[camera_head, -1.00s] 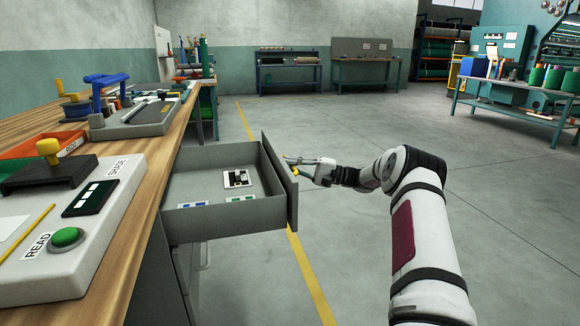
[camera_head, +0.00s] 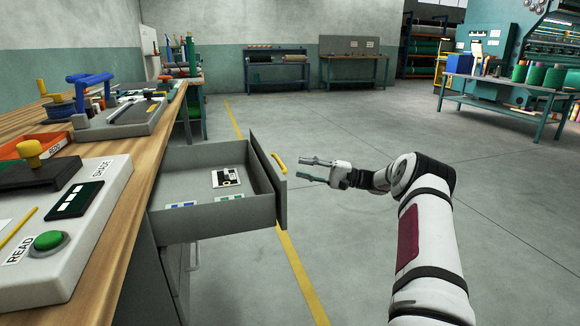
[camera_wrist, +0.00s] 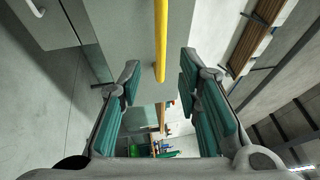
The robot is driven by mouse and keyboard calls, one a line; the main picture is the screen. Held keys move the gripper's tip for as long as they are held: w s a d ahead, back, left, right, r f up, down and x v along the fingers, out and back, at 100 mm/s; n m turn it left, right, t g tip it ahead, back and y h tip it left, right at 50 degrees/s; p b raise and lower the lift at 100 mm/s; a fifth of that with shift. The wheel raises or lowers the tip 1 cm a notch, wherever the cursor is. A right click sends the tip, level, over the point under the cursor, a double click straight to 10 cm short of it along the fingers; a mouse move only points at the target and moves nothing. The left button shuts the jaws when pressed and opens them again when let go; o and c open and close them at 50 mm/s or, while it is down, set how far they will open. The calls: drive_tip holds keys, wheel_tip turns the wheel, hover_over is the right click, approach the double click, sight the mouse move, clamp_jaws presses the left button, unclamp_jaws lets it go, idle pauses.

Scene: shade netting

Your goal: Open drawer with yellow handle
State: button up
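The grey drawer (camera_head: 205,223) stands pulled out from under the wooden workbench, with its inside showing. Its yellow handle (camera_head: 279,163) is on the outer side of the front panel, near the top edge. My gripper (camera_head: 308,170) is open and empty, to the right of the front panel and apart from the handle. In the wrist view the yellow handle (camera_wrist: 160,40) runs between and beyond the two open green-padded fingers (camera_wrist: 160,95). Small cards and a black-and-white piece (camera_head: 226,177) lie in the drawer.
The wooden workbench (camera_head: 120,190) at left carries a panel with a green button (camera_head: 48,240), an orange tray (camera_head: 35,146) and blue tools. Floor to the right of the drawer is clear. Tables with spools stand far off.

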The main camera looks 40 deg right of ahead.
drive_tip(key=shift+v, duration=1.75)
